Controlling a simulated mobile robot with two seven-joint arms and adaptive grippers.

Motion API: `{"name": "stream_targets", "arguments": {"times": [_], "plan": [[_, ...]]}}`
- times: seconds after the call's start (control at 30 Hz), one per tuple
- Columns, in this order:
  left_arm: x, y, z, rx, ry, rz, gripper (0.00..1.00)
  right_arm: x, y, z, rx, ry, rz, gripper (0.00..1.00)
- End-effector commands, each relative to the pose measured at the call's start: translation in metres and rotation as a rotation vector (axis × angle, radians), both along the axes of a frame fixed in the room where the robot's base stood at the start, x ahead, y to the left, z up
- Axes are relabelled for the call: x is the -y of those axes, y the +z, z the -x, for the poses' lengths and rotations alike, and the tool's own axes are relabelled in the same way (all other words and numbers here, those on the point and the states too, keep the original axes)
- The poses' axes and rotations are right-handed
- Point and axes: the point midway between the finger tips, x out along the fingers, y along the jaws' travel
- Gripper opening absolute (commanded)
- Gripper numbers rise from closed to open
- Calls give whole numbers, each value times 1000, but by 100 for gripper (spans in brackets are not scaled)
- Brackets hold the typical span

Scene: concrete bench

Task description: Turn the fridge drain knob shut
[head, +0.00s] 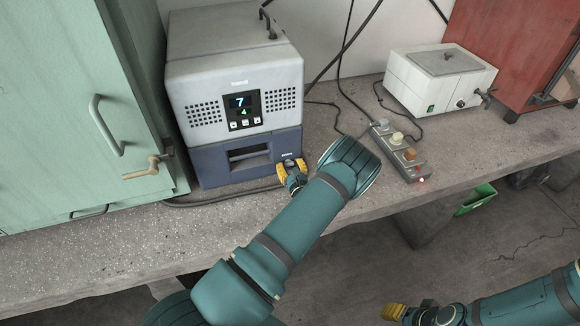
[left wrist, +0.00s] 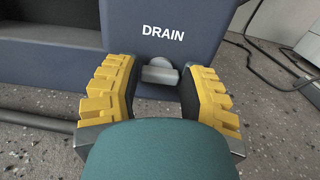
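The fridge (head: 238,98) is a grey box with a blue lower front and a lit display, standing on the concrete bench. Its drain knob (left wrist: 160,72) is a small grey knob under the word DRAIN in the left wrist view, with its bar lying about level. In the head view my gripper covers the knob. My left gripper (head: 291,172) is at the fridge's lower right corner. In the left wrist view its yellow fingers (left wrist: 160,90) are apart, one on each side of the knob, with gaps. My right gripper (head: 395,312) is low at the right, far from the fridge; its opening is unclear.
A green cabinet (head: 85,110) with handles stands left of the fridge. A grey strip with several knobs (head: 400,152) lies to the right. Behind it are a white box with a tap (head: 435,85), a red cabinet (head: 510,50) and loose black cables. The bench's front edge runs below my left arm.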

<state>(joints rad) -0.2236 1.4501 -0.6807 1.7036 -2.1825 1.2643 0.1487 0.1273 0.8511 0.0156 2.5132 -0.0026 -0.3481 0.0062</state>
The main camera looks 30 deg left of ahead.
Motion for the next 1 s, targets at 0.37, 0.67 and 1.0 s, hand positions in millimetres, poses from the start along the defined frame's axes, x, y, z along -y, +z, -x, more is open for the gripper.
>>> {"name": "stream_targets", "arguments": {"times": [0.37, 0.67, 1.0], "plan": [[1, 0, 0, -1, 0, 0, 69, 0, 0, 0, 0, 0, 0, 47], [30, -1, 24, -4, -2, 0, 69, 0, 0, 0, 0, 0, 0, 47], [78, 0, 66, -1, -2, 0, 69, 0, 0, 0, 0, 0, 0, 47]]}}
